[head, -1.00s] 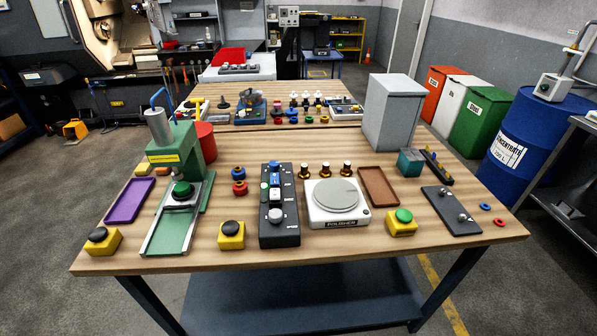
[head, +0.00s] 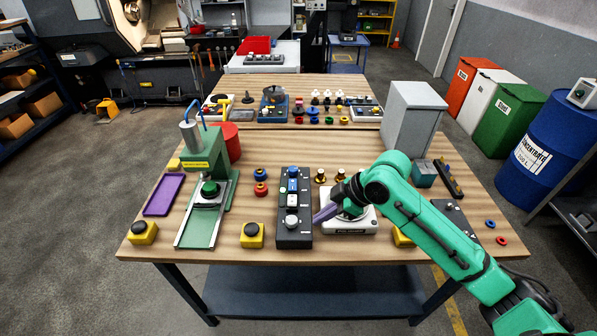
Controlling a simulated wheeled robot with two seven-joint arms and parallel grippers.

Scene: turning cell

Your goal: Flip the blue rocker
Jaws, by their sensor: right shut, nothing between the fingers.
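The dark control panel (head: 303,235) lies on the table near its front middle. On it, a small blue rocker (head: 293,186) sits below a round blue knob (head: 293,172) and above a white part (head: 293,199). Which way the rocker is tilted is too small to tell. My right gripper (head: 317,219) has purple fingers and is shut and empty. Its tips show just right of the panel's lower half, below and right of the rocker, and whether they touch anything cannot be told. My left gripper is not in view.
My right arm covers much of the polisher (head: 356,226) and partly hides a yellow button box (head: 401,238). A green press (head: 205,165) stands left of the panel. A grey box (head: 415,120) stands at back right.

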